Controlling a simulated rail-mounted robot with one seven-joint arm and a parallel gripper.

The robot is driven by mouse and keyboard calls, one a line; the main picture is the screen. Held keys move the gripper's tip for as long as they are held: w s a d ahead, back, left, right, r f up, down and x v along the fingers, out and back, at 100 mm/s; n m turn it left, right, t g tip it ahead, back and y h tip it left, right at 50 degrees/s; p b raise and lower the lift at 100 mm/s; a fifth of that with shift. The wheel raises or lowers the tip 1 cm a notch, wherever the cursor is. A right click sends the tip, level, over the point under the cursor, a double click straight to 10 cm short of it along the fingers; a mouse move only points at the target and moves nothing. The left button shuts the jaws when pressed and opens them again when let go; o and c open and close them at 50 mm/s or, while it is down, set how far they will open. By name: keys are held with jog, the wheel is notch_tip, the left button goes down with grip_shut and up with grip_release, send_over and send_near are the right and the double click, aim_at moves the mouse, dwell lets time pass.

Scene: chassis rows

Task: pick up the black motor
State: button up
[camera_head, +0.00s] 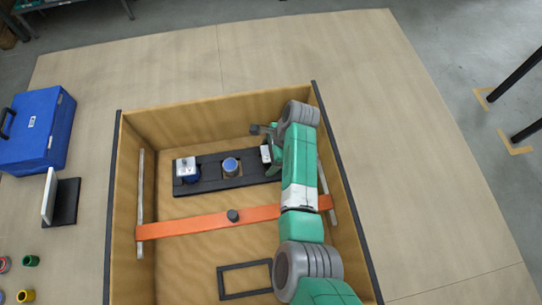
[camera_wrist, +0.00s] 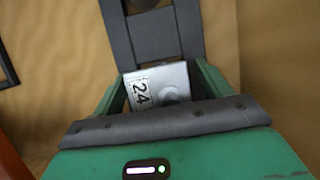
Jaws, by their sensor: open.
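A motor with a silver top (camera_head: 266,154) sits at the right end of the black rack (camera_head: 212,168) in the wooden box; its body looks dark but is mostly hidden. In the wrist view a silver block labelled 24 (camera_wrist: 158,86), apparently this motor's top, lies between the two green fingers of my gripper (camera_wrist: 160,82). My gripper is open around it, and I cannot tell whether the fingers touch it. In the head view my arm hides most of the gripper. A silver-topped blue motor (camera_head: 188,170) stands at the rack's left end.
A round blue-topped part (camera_head: 231,166) sits mid-rack. An orange bar (camera_head: 185,226) with a dark knob (camera_head: 233,215) crosses the box in front. The box has raised walls (camera_head: 113,200). A black frame (camera_head: 245,294) lies nearer. A blue toolbox (camera_head: 37,130) stands outside, left.

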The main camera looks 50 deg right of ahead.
jog(key=c, duration=1.7)
jog(key=shift+o, duration=0.2)
notch_tip(320, 180, up, 10)
jog(key=p, duration=0.3)
jog(key=shift+r, duration=0.1)
jog(key=shift+r+p, duration=0.1)
jog(key=shift+p, duration=0.5)
